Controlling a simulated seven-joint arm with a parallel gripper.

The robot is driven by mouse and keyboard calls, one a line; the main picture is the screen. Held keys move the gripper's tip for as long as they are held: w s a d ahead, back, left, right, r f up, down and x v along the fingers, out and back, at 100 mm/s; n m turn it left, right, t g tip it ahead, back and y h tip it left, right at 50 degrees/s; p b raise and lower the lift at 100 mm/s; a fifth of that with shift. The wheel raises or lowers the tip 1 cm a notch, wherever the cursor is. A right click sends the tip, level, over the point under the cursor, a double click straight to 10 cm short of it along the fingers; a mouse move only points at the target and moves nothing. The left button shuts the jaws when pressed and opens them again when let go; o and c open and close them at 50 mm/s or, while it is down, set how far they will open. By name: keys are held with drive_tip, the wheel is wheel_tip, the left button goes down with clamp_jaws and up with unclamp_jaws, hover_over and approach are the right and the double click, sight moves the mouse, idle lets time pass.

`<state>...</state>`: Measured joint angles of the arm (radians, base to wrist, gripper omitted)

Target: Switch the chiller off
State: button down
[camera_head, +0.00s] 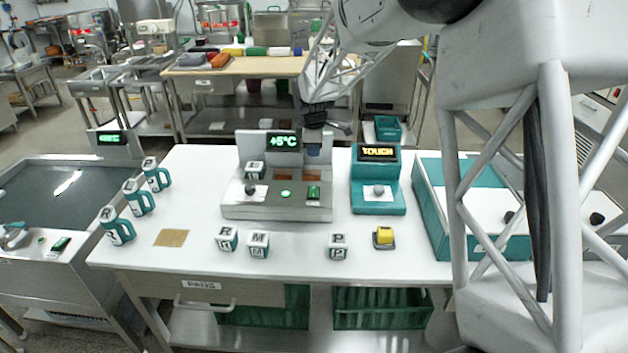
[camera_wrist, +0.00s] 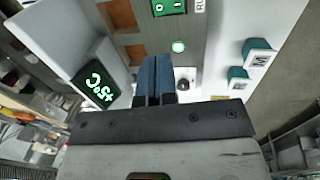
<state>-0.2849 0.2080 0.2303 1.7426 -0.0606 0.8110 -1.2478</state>
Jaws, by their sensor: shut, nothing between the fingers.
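The grey unit (camera_head: 277,210) with a lit green "+5°C" display (camera_head: 283,142) looks like the chiller. It stands at the middle of the white table. Its front panel has a black knob (camera_head: 250,189) at left, a lit green button (camera_head: 286,194) and a green switch (camera_head: 314,192) at right. In the wrist view the switch (camera_wrist: 168,7) is cut by the top edge, with the lit button (camera_wrist: 178,47) below it. My gripper (camera_head: 313,151) is shut and empty, its blue fingers above the unit's rear right part, apart from the switch.
A teal unit (camera_head: 378,194) with a "TOUCH" display stands just right. White marked blocks (camera_head: 258,245) and a yellow button (camera_head: 384,237) lie in front. Teal-handled mugs (camera_head: 138,198) stand at left. A sunken tank (camera_head: 60,200) with its own green display is further left.

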sight(314, 188)
drive_tip(key=f, duration=0.4)
drive_tip(key=w+f, duration=0.1)
drive_tip(key=f, duration=0.4)
drive_tip(key=w+f, duration=0.1)
drive_tip(key=f, duration=0.3)
drive_tip(key=shift+f, duration=0.4)
drive_tip(key=shift+w+f, duration=0.1)
